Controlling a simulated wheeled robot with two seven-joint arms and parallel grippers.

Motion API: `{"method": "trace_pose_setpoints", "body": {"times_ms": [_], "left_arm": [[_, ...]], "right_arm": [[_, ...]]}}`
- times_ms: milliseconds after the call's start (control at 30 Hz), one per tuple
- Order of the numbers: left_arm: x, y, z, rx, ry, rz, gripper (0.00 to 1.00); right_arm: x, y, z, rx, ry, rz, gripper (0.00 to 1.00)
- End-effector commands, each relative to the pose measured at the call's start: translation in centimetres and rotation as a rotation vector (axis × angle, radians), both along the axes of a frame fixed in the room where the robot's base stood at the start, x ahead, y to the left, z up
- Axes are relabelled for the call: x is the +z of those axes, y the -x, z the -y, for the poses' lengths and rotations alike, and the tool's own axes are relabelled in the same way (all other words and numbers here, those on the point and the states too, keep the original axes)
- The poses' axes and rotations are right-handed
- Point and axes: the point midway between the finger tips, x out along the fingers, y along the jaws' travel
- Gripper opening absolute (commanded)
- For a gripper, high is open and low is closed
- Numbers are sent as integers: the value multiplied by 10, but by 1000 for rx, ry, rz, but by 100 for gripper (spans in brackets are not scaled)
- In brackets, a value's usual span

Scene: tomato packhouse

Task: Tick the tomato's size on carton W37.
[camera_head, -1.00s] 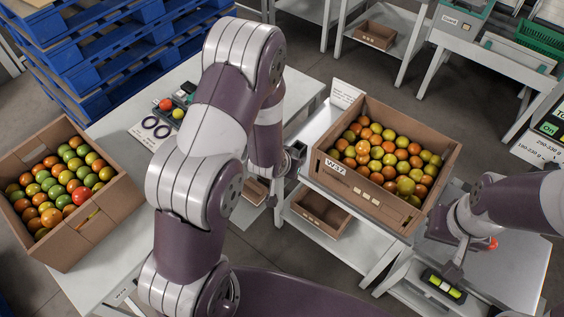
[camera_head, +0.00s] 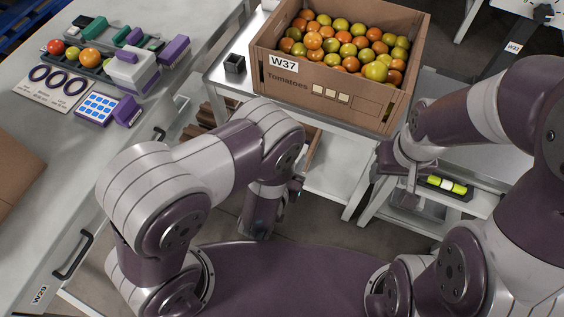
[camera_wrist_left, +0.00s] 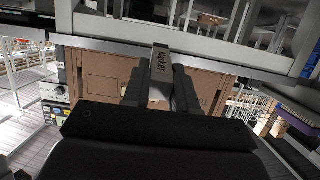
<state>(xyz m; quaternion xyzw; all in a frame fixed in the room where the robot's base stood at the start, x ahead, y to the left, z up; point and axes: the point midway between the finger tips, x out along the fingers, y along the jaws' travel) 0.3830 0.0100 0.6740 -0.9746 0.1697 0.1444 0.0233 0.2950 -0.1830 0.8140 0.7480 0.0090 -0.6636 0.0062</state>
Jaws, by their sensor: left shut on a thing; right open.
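Carton W37 (camera_head: 380,113) is an open brown box full of red, orange and green tomatoes on a metal table. Its near face shows the W37 label, the word "Tomatoes" and a row of pale tick squares (camera_head: 330,94); I see no clear mark on them. My left gripper (camera_wrist_left: 162,82) is shut on a grey marker (camera_wrist_left: 160,61) labelled "Marker". In the head view my left gripper hangs below and left of the carton, largely hidden by my arm. My right gripper (camera_head: 384,172) is open, below the carton's right side, apart from it.
A small black holder (camera_head: 234,65) stands left of the carton. The left bench has several tomatoes (camera_head: 90,57), a sizing-ring card (camera_head: 57,82), a blue-buttoned keypad (camera_head: 99,106) and a purple-and-white device (camera_head: 134,68). A yellow-green level (camera_head: 446,185) lies at right.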

Motion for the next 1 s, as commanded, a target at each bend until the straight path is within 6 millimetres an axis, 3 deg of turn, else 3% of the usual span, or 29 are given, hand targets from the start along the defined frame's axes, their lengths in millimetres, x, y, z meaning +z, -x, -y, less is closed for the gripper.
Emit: {"method": "trace_pose_setpoints", "body": {"times_ms": [33,200,333,467,800,1000], "left_arm": [[5,-4,-1,8,19,46,0],[63,-10,-7,32,54,155,0],[89,-12,-8,36,79,233,0],[92,-16,-7,36,96,281,0],[91,-55,5,36,97,283,0],[92,-66,9,35,95,280,0]], "right_arm": [[-17,0,0,0,0,-1,58],[-12,0,0,0,0,0,58],[-11,0,0,0,0,0,58],[-12,0,0,0,0,0,58],[-19,0,0,0,0,0,58],[-21,0,0,0,0,0,58]]}}
